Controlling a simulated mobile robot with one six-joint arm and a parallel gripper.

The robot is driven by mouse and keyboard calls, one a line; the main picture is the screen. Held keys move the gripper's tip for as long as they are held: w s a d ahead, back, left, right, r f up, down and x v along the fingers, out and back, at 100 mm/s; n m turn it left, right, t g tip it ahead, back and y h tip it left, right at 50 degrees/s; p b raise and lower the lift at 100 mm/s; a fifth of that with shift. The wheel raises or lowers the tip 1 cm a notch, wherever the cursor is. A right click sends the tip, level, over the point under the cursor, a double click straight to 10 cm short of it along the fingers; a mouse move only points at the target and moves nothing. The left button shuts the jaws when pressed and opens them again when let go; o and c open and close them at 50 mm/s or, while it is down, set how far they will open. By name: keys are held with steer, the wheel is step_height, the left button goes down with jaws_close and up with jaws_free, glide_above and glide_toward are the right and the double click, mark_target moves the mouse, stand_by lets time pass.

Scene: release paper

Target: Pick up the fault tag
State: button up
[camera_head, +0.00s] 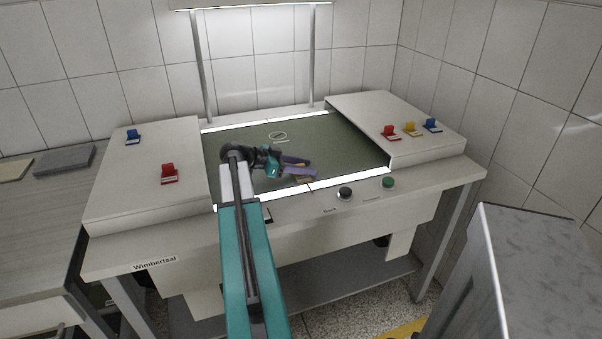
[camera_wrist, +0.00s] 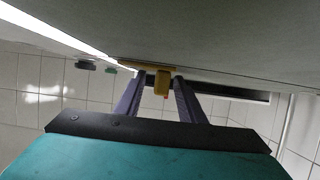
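A yellow-tan tag with an upright block, which I take to be the fault tag, shows in the wrist view (camera_wrist: 162,82) against the work surface. My gripper (camera_wrist: 158,78) has its two purple fingers apart, one on each side of the block. A gap shows between the block and the left finger; the right finger is closer, and I cannot tell if it touches. In the head view my gripper (camera_head: 302,172) is low over the front part of the dark green surface (camera_head: 350,150). The tag is mostly hidden there by the fingers.
White side panels flank the surface. The left one carries a blue clip (camera_head: 133,137) and a red clip (camera_head: 168,173). The right one carries red (camera_head: 390,132), yellow (camera_head: 410,129) and blue (camera_head: 432,125) clips. Black (camera_head: 345,193) and green (camera_head: 389,183) knobs sit at the front edge.

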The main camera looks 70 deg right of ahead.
mark_target(304, 164)
jaws_close()
steer(key=shift+r, duration=0.1)
stand_by(0.3)
steer(key=shift+r+b, duration=0.35)
steer(key=shift+r, duration=1.1)
steer(key=shift+a+r, duration=0.2)
steer(key=a, duration=0.5)
steer(key=s+a+r+b, duration=0.1)
steer(key=a, duration=0.4)
steer(key=s+a+b, duration=0.1)
steer(key=a, duration=0.4)
steer(key=shift+a+r, duration=0.25)
steer(key=shift+a, duration=0.05)
